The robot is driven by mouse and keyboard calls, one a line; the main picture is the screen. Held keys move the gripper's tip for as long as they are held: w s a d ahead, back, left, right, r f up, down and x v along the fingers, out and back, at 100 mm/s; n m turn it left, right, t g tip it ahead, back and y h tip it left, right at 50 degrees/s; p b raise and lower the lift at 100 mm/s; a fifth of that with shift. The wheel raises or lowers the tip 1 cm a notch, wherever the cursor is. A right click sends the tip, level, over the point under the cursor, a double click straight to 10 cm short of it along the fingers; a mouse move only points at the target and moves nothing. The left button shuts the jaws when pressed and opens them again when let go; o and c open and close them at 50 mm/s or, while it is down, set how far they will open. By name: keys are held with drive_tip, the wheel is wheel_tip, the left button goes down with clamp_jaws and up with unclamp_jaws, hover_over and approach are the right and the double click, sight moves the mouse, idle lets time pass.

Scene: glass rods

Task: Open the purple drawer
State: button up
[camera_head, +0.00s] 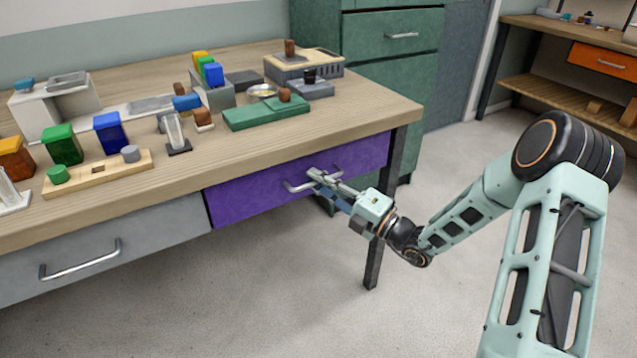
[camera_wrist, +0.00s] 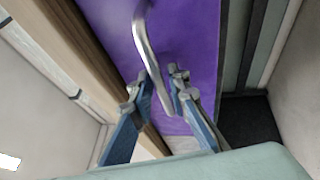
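The purple drawer (camera_head: 245,199) is under the wooden table's front edge, at the right. Its front looks flush with the table frame, so it appears shut. It fills the upper middle of the wrist view (camera_wrist: 195,35). Its silver bar handle (camera_head: 297,187) also shows in the wrist view (camera_wrist: 146,40), running down between my fingers. My gripper (camera_head: 322,178) is at the right part of the handle. In the wrist view my gripper's fingertips (camera_wrist: 160,84) are on either side of the bar, with a narrow gap showing on the right. Firm contact is not visible.
A grey drawer (camera_head: 120,252) with its own handle is left of the purple one. A table leg (camera_head: 378,240) stands near my wrist. A green cabinet (camera_head: 392,85) is behind the table. Blocks and trays cover the tabletop (camera_head: 375,112). The floor (camera_head: 255,305) in front is clear.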

clamp_jaws()
